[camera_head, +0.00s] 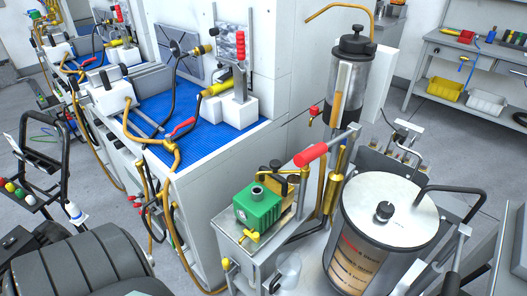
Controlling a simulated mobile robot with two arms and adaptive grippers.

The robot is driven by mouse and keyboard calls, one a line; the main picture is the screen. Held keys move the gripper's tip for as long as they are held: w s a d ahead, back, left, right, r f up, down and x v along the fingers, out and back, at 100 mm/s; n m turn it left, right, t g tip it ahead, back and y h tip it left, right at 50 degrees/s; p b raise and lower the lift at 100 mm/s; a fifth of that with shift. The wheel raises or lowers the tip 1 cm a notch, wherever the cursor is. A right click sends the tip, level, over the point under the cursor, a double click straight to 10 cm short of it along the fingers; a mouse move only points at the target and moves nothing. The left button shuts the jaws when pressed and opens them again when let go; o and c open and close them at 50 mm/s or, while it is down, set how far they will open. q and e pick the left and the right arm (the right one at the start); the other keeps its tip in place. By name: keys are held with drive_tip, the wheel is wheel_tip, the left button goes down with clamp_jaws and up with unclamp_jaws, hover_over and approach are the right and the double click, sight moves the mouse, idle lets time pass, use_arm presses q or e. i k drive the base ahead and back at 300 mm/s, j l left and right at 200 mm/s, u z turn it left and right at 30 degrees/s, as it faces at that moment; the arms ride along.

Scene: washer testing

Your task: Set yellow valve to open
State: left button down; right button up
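A second small yellow handle (225,264) shows lower down on the left side of the same stand. I cannot tell which of the two is the task's valve, nor whether either is open or closed. Neither my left gripper nor my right gripper can be made out in this view.
A large clear cylinder with a steel lid (377,208) stands right of the green unit. A red-handled lever (311,154) reaches over behind it. A bench with a blue mat (222,137) and hoses is at the left. Grey floor (420,140) is open toward the back right.

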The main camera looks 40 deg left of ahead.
sight(226, 262)
drive_tip(key=u, duration=1.75)
drive_tip(key=j+z, duration=0.1)
drive_tip(key=j, duration=0.25)
drive_tip(key=i, duration=0.05)
